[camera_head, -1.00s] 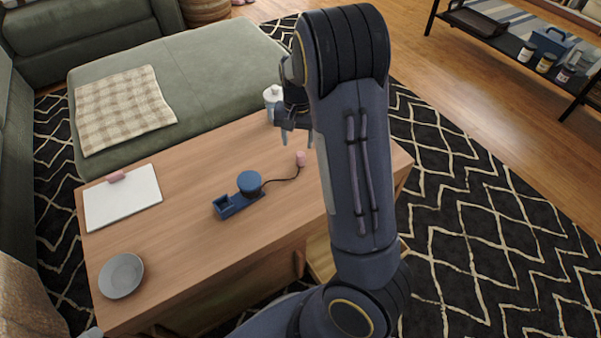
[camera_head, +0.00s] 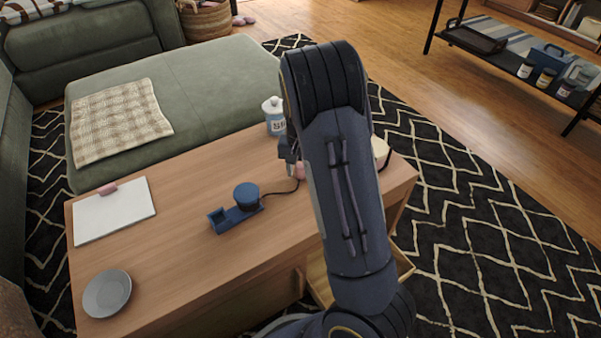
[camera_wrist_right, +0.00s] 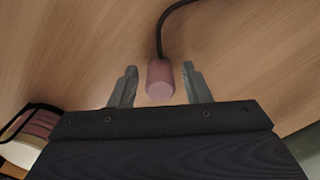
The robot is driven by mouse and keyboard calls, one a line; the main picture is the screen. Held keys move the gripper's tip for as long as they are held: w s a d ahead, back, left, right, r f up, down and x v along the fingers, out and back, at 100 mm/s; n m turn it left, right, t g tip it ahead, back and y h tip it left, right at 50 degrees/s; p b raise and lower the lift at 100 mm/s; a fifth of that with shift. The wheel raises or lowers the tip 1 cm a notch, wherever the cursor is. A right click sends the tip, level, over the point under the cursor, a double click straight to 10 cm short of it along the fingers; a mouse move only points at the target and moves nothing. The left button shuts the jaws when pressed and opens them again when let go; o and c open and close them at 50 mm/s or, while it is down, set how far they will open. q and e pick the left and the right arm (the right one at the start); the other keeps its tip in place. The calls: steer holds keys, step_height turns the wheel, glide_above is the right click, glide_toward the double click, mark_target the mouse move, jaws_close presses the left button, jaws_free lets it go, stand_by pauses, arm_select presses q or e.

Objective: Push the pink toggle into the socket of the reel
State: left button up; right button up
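The blue reel (camera_head: 246,194) sits on the wooden table, a round spool at one end of a blue base. The open square socket (camera_head: 217,216) is at the base's near left end. A dark cord runs from the spool to the pink toggle (camera_head: 299,171), which is partly hidden behind my right arm. My right gripper (camera_head: 291,168) is low over the table at the toggle. In the right wrist view, the pink toggle (camera_wrist_right: 160,80) lies between the two spread fingers (camera_wrist_right: 159,74), with a gap on each side. My left gripper is out of view.
A white bottle (camera_head: 273,115) stands at the table's back edge, beyond my right gripper. A grey plate (camera_head: 107,293) and a white clipboard (camera_head: 114,213) lie on the left. The wood between them and the reel is clear. An open drawer (camera_head: 319,281) shows below the front edge.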

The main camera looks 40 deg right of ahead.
jaws_close()
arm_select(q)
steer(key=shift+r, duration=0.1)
arm_select(e)
steer(key=shift+r, duration=0.15)
